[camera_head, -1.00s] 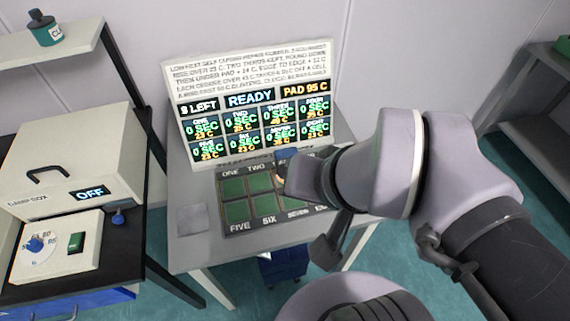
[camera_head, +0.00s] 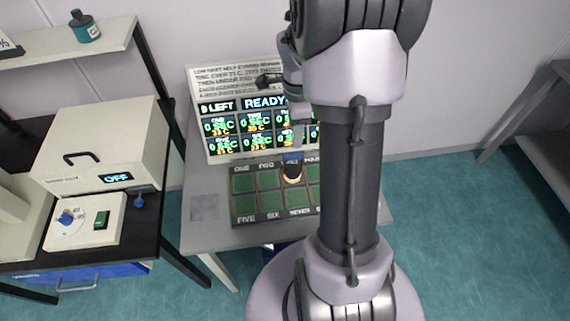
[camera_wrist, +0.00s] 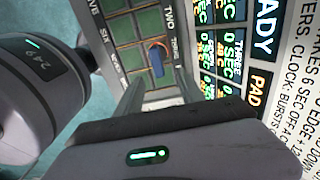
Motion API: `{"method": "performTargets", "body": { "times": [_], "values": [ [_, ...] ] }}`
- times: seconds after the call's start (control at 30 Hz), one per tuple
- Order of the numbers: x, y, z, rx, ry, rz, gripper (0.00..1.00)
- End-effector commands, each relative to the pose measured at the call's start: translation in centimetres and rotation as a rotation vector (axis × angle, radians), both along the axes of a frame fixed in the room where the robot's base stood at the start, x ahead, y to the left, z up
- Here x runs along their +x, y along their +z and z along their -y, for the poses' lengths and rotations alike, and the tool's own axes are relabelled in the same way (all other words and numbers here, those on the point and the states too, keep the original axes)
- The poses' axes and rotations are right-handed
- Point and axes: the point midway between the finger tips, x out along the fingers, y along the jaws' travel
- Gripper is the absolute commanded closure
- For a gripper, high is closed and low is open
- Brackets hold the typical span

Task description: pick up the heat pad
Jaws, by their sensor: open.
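The heat pad (camera_head: 292,168), with a blue handle and an orange-lit end, stands on the board of green cells (camera_head: 270,203), near cells THREE and SEVEN. It also shows in the wrist view (camera_wrist: 157,62), beyond and roughly between my two fingers. My gripper (camera_wrist: 159,80) is open and empty, apart from the pad. In the head view my gripper (camera_head: 268,80) is partly hidden by my arm, in front of the display panel. The board's right part is hidden behind my arm.
The display panel (camera_head: 240,132) reading READY stands behind the board on a grey table (camera_head: 200,238). A grey square (camera_head: 204,207) lies left of the board. A box reading OFF (camera_head: 115,178) stands on the left bench, below a shelf with a bottle (camera_head: 83,26).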

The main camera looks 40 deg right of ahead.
Motion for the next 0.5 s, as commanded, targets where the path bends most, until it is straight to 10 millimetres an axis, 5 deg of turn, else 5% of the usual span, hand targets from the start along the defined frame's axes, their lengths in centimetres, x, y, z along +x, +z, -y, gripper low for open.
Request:
{"method": "performTargets", "body": {
  "times": [0.03,0.2,0.5],
  "values": [
    [-0.1,-2.2,-0.1,0.003,0.000,-0.004,0.55],
    [0.0,-6.2,-0.1,0.002,0.001,-0.001,0.55],
    [-0.2,-9.7,-0.5,0.001,0.004,-0.002,0.55]
  ]
}}
